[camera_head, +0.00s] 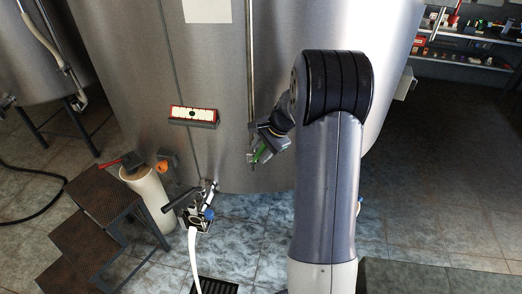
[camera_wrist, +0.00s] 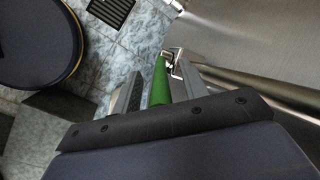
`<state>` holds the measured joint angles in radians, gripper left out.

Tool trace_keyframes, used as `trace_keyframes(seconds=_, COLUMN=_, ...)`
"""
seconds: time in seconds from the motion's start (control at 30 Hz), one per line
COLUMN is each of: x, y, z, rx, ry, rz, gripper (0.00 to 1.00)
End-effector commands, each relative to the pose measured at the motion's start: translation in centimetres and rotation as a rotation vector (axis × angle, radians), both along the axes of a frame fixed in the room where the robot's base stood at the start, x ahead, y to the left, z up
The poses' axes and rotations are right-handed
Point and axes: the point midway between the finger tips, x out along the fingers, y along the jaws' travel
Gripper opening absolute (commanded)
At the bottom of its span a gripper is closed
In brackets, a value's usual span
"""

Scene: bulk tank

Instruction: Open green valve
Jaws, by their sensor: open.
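The green valve handle (camera_head: 262,153) is on the lower front of the large steel tank, near a vertical pipe. In the wrist view the green handle (camera_wrist: 159,85) lies lengthwise between my two fingers, with metal fittings at its far end. My gripper (camera_head: 268,146) is at the handle in the head view, partly covering it. In the wrist view my gripper (camera_wrist: 157,78) is open, with one finger on each side of the handle. I cannot tell whether either finger touches it.
The steel tank (camera_head: 215,80) fills the background. A lower valve with a black handle and white hose (camera_head: 193,250) stands left of my arm. Dark steps (camera_head: 103,196) and a beige cylinder (camera_head: 148,190) are further left. A floor grate (camera_head: 215,286) lies in front. Shelves stand back right.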

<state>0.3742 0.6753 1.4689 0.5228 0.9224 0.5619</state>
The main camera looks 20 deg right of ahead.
Motion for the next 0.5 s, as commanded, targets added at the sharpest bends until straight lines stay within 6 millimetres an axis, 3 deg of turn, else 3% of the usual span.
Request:
trace_keyframes(seconds=0.17, x=-0.5, y=-0.8, z=1.9, rx=-0.002, ry=-0.005, rz=-0.002, gripper=0.41)
trace_keyframes(seconds=0.5, x=-2.3, y=-2.9, z=7.9, rx=-0.003, ry=-0.004, rz=-0.002, gripper=0.41)
